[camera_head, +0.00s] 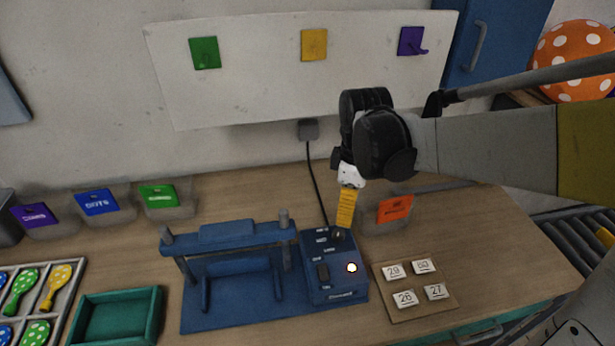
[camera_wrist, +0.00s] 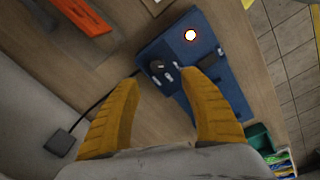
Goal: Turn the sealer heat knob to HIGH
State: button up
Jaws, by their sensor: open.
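The blue sealer (camera_head: 208,318) stands on the wooden table, with its control box (camera_head: 357,288) at its right end. The dark heat knob (camera_head: 337,236) is at the back of the box top, partly hidden by my gripper's yellow fingers. The knob shows more clearly in the wrist view (camera_wrist: 157,66), with small white labels around it too blurred to read. My gripper (camera_head: 344,226) points down at the knob from above. In the wrist view my open fingers (camera_wrist: 160,78) are apart, one to each side of the knob; I cannot tell whether they touch it.
A lit round lamp (camera_head: 351,267) and a black rocker switch (camera_head: 322,273) share the box top. A black cable (camera_head: 314,180) runs up behind to the wall. An orange card (camera_head: 394,209) and a board of numbered tiles (camera_head: 415,305) stand close by on the right.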

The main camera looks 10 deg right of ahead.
aim_at(338, 232)
jog(key=shift+w+a+f+n+g, duration=0.2)
jog(key=shift+w+f+n, duration=0.3)
jog(key=shift+w, duration=0.1)
jog(key=shift+w+a+f+n+g, duration=0.2)
jog(key=shift+w+f+n, duration=0.25)
jog(key=shift+w, duration=0.1)
notch_tip(338, 232, down, 10)
jog(key=b, duration=0.3)
jog(key=shift+f, duration=0.15)
jog(key=shift+c, duration=0.6)
grip_shut()
